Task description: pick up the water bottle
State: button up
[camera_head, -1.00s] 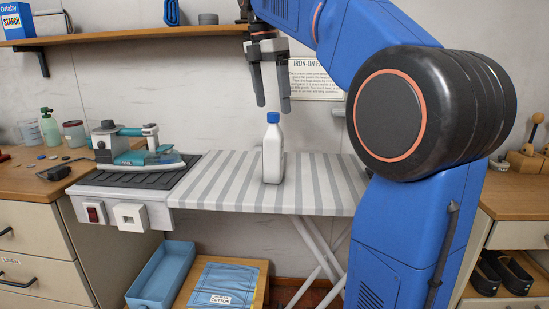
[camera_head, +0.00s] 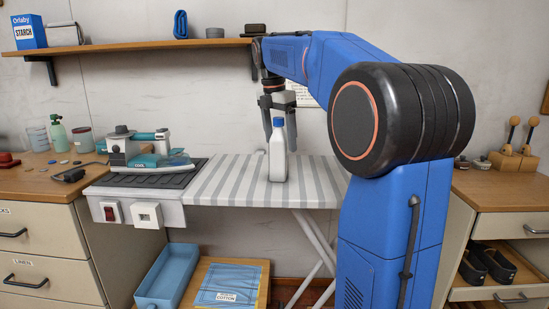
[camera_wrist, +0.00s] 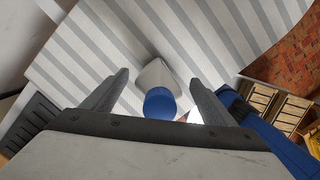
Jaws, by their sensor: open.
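The water bottle (camera_head: 278,158) is white with a blue cap and stands upright on the striped ironing board (camera_head: 226,185). It also shows in the wrist view (camera_wrist: 157,76), seen from above, with its blue cap nearest the camera. My gripper (camera_head: 280,136) points down over the bottle, with its fingers around cap height. In the wrist view my gripper (camera_wrist: 160,85) is open, with one finger on each side of the bottle and gaps between. In the head view a finger stands partly behind the cap. The gripper holds nothing.
A teal and white iron (camera_head: 146,150) rests on a dark pad left of the bottle. A wooden shelf (camera_head: 140,46) runs along the wall behind my arm. A blue bin (camera_head: 165,275) sits below the board. The board around the bottle is clear.

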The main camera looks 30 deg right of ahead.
jog(key=c, duration=1.9)
